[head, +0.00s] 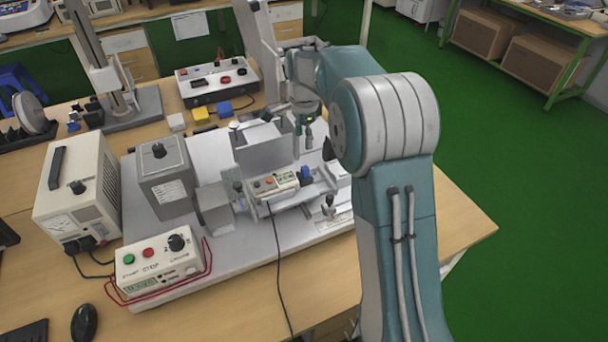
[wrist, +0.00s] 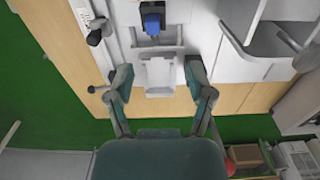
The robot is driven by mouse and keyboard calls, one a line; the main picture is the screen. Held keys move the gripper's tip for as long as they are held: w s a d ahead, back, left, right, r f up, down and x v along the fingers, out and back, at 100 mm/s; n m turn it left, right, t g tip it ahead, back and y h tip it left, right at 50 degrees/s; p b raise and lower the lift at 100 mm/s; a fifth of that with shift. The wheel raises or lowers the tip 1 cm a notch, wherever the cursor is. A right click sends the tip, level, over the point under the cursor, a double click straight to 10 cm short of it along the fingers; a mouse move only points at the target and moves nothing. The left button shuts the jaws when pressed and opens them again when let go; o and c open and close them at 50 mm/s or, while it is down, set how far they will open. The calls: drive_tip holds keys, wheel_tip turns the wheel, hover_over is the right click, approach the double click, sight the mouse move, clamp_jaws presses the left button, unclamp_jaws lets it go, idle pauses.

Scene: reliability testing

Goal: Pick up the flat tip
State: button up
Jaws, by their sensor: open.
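My gripper (wrist: 158,76) is open in the wrist view, its two fingers apart on either side of a pale grey bracket (wrist: 158,74); nothing is held between them. In the head view my gripper hangs over the far right part of the test rig, partly hidden by my arm. I cannot make out a flat tip for sure in the wrist view.
The rig's white base plate (head: 240,245) carries a grey box (head: 163,180), a control box (head: 158,265) and a blue part (wrist: 152,22). A black-ended lever (wrist: 94,38) shows left of my fingers. A power supply (head: 78,190) stands left. The bench's right corner (head: 465,225) is clear.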

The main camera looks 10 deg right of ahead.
hover_over(306, 167)
drive_tip(key=f, duration=0.5)
drive_tip(key=shift+w, duration=0.35)
drive_tip(key=shift+s+a+f, duration=0.1)
drive_tip(key=shift+s+f, duration=0.1)
drive_tip(key=shift+f, duration=1.15)
drive_tip(key=shift+s+a+f, duration=0.1)
drive_tip(key=shift+s+f, duration=0.1)
drive_tip(key=shift+f, duration=1.15)
drive_tip(key=shift+d, duration=0.1)
clamp_jaws()
